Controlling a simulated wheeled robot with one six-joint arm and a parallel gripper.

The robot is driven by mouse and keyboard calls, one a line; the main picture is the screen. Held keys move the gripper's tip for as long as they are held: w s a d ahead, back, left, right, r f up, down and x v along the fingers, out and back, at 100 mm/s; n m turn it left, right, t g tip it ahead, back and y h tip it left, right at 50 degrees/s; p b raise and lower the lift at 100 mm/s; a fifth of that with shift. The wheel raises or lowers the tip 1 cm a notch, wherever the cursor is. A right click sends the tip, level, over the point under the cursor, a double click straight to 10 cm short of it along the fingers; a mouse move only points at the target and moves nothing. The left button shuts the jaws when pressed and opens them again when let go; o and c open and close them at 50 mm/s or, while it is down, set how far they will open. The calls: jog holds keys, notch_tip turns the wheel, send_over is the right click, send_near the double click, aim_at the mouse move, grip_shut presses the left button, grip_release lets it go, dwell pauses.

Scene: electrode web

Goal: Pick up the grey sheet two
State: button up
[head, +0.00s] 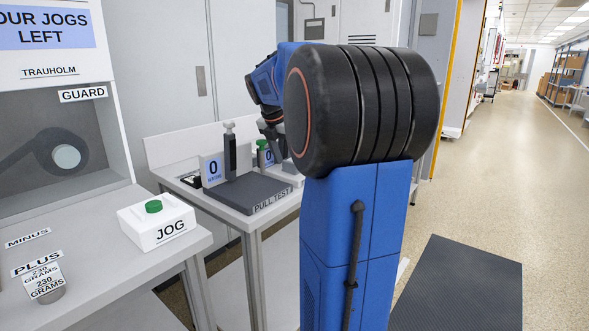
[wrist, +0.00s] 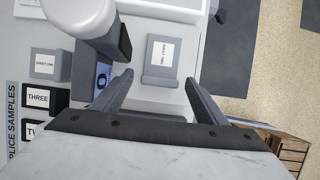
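In the head view my gripper (head: 270,140) hangs over the back of the bench, partly hidden by my arm. At the lower left of the wrist view, beside the SPLICE SAMPLES strip (wrist: 12,128), lie a black card marked THREE (wrist: 38,97) and a black card that reads TW (wrist: 31,131), cut off by my gripper body. I cannot make out grey sheet two; whatever lies right of the TW card is hidden.
A blue-and-white 0 display (head: 212,169) and the dark PULL TEST plate (head: 245,193) stand on the bench. A grey block with a white label (wrist: 160,60) lies ahead of the fingers. A white JOG box (head: 157,220) is on the left table. The aisle floor (head: 500,190) at right is free.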

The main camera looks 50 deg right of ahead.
jog(key=c, duration=1.1)
jog(key=shift+o, duration=0.2)
jog(key=shift+r, duration=0.15)
notch_tip(320, 180, up, 28)
